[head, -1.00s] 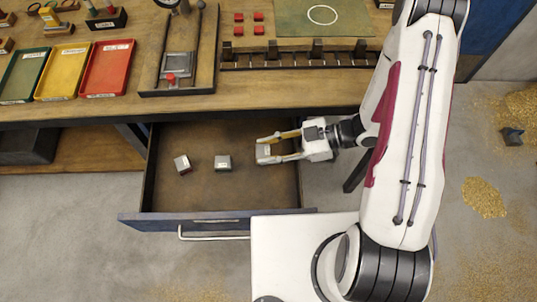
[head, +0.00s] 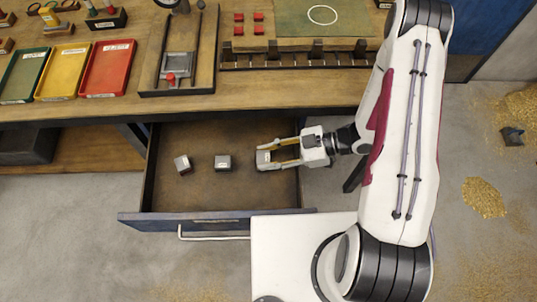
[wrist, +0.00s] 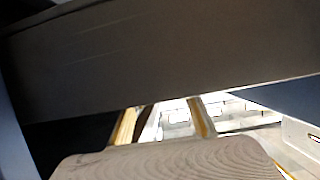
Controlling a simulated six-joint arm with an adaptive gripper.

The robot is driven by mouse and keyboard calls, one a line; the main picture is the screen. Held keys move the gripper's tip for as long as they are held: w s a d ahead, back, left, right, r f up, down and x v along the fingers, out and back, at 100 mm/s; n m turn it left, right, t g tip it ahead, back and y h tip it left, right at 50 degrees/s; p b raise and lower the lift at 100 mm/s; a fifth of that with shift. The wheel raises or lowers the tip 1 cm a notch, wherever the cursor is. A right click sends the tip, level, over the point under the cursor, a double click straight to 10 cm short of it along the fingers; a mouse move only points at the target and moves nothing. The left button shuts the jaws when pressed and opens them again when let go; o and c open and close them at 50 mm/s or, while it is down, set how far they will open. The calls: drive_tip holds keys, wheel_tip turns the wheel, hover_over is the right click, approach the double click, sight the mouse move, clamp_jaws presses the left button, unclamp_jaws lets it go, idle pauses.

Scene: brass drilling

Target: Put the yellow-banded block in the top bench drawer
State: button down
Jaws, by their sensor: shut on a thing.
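The drawer (head: 200,205) under the bench is pulled out. My gripper (head: 270,155) reaches in from the right, over the drawer's right part. It is shut on a small grey block (head: 263,159) with a pale top face. Yellowish strips run along both fingers; I cannot make out a yellow band on the block. I cannot tell whether the block touches the drawer floor. In the wrist view, a pale wood-grained surface (wrist: 170,160) fills the bottom, with two yellowish strips beyond it.
Two other grey blocks lie in the drawer, one in the middle (head: 222,162) and one tilted at left (head: 183,164). The bench top (head: 110,108) overhangs the drawer's back. A dark wall-like surface (wrist: 150,60) spans the wrist view. The drawer's front floor is clear.

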drive_tip(key=shift+f, duration=0.55)
drive_tip(key=c, duration=1.5)
unclamp_jaws()
drive_tip(key=shift+d+r, duration=0.1)
drive_tip(key=shift+r, duration=0.55)
drive_tip(key=v, duration=1.1)
drive_tip(key=shift+d, duration=0.4)
drive_tip(key=shift+d, duration=0.1)
